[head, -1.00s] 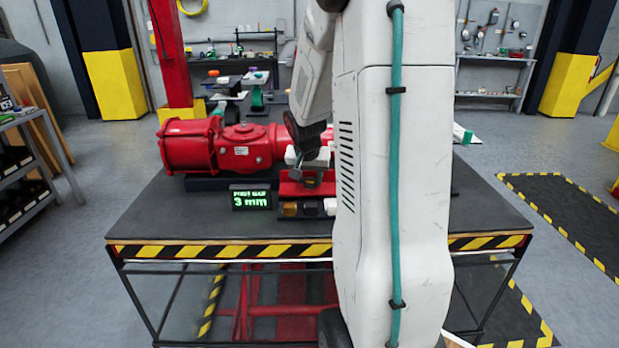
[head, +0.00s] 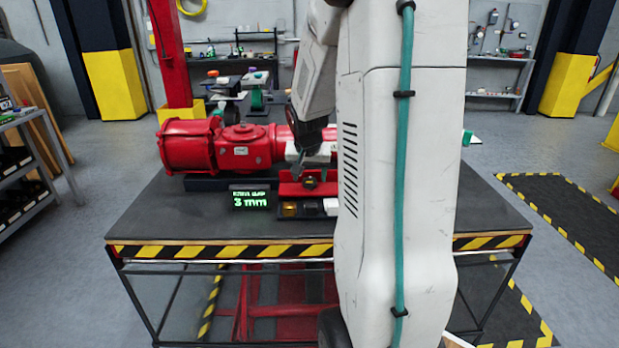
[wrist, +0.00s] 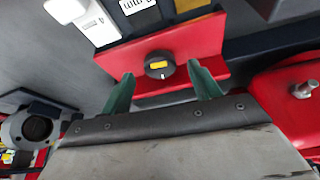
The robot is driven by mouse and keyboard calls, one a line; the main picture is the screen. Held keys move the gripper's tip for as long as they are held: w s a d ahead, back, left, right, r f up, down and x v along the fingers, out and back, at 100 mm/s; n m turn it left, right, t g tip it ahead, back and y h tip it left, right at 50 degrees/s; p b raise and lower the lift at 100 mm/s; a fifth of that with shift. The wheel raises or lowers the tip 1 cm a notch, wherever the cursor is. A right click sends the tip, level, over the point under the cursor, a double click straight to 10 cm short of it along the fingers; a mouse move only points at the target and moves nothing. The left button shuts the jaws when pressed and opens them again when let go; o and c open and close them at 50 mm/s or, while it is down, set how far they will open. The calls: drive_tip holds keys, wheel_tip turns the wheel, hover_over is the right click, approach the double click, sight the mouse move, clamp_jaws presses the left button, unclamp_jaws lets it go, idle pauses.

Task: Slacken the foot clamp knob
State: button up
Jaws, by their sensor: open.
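The black round knob (wrist: 159,65) with a yellow mark sits on the front of a red bracket (wrist: 190,42). It also shows in the head view (head: 309,183), on the red bracket at the table's middle. My gripper (wrist: 160,72) is open, with one green finger on each side of the knob's lower edge in the wrist view. I see no finger closed on the knob; whether the fingertips reach beside it in depth I cannot tell. In the head view my gripper (head: 309,170) is just above the knob, partly hidden by my arm.
A small display (head: 251,198) reads 3 mm on the dark table (head: 150,215). A red actuator (head: 235,147) lies behind. A tray with yellow and white blocks (head: 330,206) is in front of the bracket. The table's left side is clear.

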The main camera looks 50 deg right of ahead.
drive_tip(key=v, duration=0.6)
drive_tip(key=shift+a, duration=0.1)
idle(0.4)
drive_tip(key=shift+n+g+y, duration=0.7)
drive_tip(key=shift+n+g, duration=0.1)
drive_tip(key=shift+g, duration=0.1)
drive_tip(key=s+a, duration=0.2)
drive_tip(key=s+a+f, duration=0.1)
drive_tip(key=s+a, duration=0.1)
drive_tip(key=a, duration=0.1)
drive_tip(key=shift+s+f, duration=0.15)
drive_tip(key=shift+s, duration=0.05)
drive_tip(key=s+a+r+n, duration=0.2)
drive_tip(key=s+a+n, duration=0.1)
drive_tip(key=a, duration=0.6)
drive_tip(key=s+a+r+n+y, duration=0.1)
drive_tip(key=s+a+r+n, duration=0.1)
drive_tip(key=s+a, duration=0.4)
drive_tip(key=s+a+r+n+y, duration=0.1)
drive_tip(key=s+a+n, duration=0.3)
drive_tip(key=a, duration=0.8)
drive_tip(key=shift+s+r+t, duration=0.3)
drive_tip(key=shift+s+r, duration=0.1)
drive_tip(key=shift+r, duration=0.2)
drive_tip(key=shift+a, duration=0.1)
